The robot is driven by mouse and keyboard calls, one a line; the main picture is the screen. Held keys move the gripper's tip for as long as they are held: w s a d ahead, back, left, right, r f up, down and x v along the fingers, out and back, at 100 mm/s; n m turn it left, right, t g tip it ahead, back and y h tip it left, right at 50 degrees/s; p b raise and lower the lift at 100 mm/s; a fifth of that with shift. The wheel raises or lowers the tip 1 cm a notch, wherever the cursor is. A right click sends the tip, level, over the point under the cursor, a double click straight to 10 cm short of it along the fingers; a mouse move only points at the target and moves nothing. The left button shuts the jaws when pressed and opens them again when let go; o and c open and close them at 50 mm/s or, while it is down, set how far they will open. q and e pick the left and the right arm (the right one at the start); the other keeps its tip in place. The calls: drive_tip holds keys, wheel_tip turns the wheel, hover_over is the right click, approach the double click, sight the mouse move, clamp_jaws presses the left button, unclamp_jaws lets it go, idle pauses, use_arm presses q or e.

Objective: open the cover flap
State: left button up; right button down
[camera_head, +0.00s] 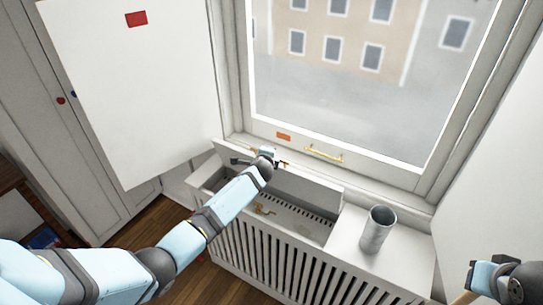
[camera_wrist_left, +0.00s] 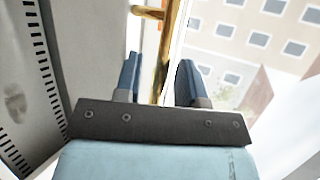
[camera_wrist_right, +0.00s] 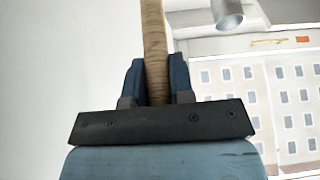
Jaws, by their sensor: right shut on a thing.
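The cover flap (camera_head: 290,182) of the white slatted radiator cover (camera_head: 290,262) stands raised along its back edge, below the window. The opening in front of it shows a slotted interior and a small brass fitting (camera_head: 264,210). My left gripper (camera_head: 277,160) is at the flap's upper edge; contact cannot be told. In the left wrist view its fingers (camera_wrist_left: 158,82) are apart, with a brass bar seen between and beyond them. My right gripper (camera_wrist_right: 155,82) is shut on a wooden rod (camera_wrist_right: 154,40), far right in the head view.
A metal cylinder (camera_head: 378,230) stands on the cover's right top. A window with a brass handle (camera_head: 324,154) is behind. A white panel (camera_head: 140,90) with a red patch hangs at left; a white wall is at right.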

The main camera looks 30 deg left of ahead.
use_arm(q)
drive_tip(key=v, duration=1.2)
idle(0.3)
